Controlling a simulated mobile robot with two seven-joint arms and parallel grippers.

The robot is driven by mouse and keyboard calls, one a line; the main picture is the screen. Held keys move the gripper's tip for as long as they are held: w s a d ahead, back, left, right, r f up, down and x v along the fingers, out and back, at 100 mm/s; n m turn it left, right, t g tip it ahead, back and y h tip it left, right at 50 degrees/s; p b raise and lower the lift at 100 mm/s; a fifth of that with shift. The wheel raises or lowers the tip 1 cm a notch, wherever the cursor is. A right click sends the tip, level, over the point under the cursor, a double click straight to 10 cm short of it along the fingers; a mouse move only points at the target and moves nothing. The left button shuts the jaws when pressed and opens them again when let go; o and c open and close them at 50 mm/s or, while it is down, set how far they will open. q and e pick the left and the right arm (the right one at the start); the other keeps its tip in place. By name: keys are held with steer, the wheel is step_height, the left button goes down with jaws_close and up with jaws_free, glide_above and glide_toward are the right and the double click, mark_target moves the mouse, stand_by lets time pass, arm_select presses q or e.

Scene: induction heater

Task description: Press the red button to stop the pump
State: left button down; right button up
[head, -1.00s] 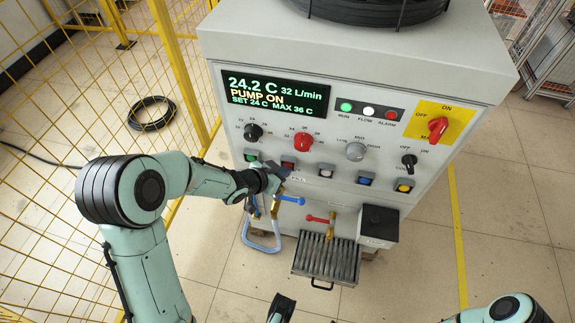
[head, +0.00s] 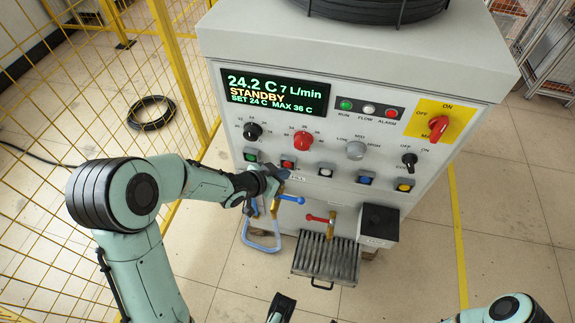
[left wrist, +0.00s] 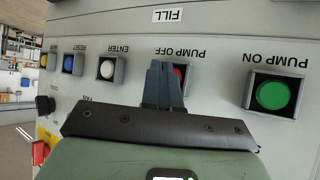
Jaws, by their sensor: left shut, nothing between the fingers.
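The red PUMP OFF button (head: 288,163) sits in the button row on the front of the heater cabinet. In the left wrist view the red button (left wrist: 180,72) is mostly hidden behind my fingertips. My left gripper (head: 280,174) is shut and empty, with its tips at the button; it also shows in the left wrist view (left wrist: 163,80). I cannot tell whether the tips touch it. The display (head: 273,92) reads STANDBY and 7 L/min. The green PUMP ON button (left wrist: 271,95) is beside the red one.
Blue, white and yellow buttons (head: 404,185) continue the row to the right. A blue-handled valve (head: 291,199), a red-handled valve (head: 318,219) and a slatted tray (head: 325,262) are below. A yellow mesh fence (head: 60,150) stands left.

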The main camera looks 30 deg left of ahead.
arm_select(q)
steer(key=shift+s, duration=0.1)
steer(key=s, duration=0.2)
steer(key=s+d+b, duration=0.1)
steer(key=s, duration=0.2)
steer(key=shift+d, duration=0.15)
arm_select(e)
steer(key=shift+s+f, duration=0.1)
steer(key=shift+f, duration=0.7)
